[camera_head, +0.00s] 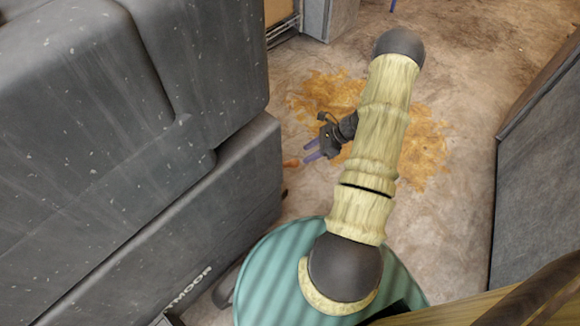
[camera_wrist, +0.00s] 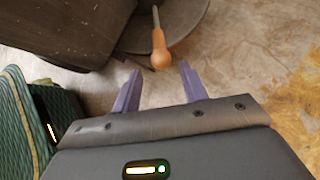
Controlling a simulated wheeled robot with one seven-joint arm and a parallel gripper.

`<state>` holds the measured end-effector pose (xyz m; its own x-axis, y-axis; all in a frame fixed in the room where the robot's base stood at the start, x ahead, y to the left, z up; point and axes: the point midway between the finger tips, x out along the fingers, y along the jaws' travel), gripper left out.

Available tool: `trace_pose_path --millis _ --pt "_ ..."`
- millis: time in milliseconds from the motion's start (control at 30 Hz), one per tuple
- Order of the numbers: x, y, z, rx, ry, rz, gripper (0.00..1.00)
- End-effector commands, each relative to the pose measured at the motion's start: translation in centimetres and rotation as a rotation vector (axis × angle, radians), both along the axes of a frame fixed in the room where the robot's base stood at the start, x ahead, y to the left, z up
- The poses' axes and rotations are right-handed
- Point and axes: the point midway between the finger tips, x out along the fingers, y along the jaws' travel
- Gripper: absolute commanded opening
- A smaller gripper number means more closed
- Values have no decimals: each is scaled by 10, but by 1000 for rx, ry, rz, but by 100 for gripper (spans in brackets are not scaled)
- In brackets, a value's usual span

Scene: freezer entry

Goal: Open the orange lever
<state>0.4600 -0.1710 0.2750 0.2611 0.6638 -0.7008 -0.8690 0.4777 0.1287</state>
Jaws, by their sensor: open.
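The orange lever (camera_wrist: 160,50) shows in the wrist view as a rounded orange handle on a thin metal rod, in front of a dark grey rounded part. Its end lies just beyond and roughly between my purple fingertips. In the head view a small orange piece, likely the same lever (camera_head: 291,163), sticks out beside the grey freezer body. My gripper (camera_head: 306,153) is open and empty, pointing left toward it; in the wrist view my gripper (camera_wrist: 159,70) has both fingers spread apart. Contact with the lever cannot be seen.
The large grey freezer body (camera_head: 120,140) fills the left of the head view. A grey block (camera_head: 540,190) stands at the right. Bare floor (camera_head: 450,80) with an orange-brown stain (camera_head: 330,92) lies between them.

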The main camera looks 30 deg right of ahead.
Motion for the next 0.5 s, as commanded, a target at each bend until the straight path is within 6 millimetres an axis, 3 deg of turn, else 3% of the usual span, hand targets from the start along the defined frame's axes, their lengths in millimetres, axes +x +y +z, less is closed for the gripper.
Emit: trace_pose_path --millis 100,500 --pt "5 15 -20 1 0 2 43" --pt "23 58 -65 -1 -1 1 43"
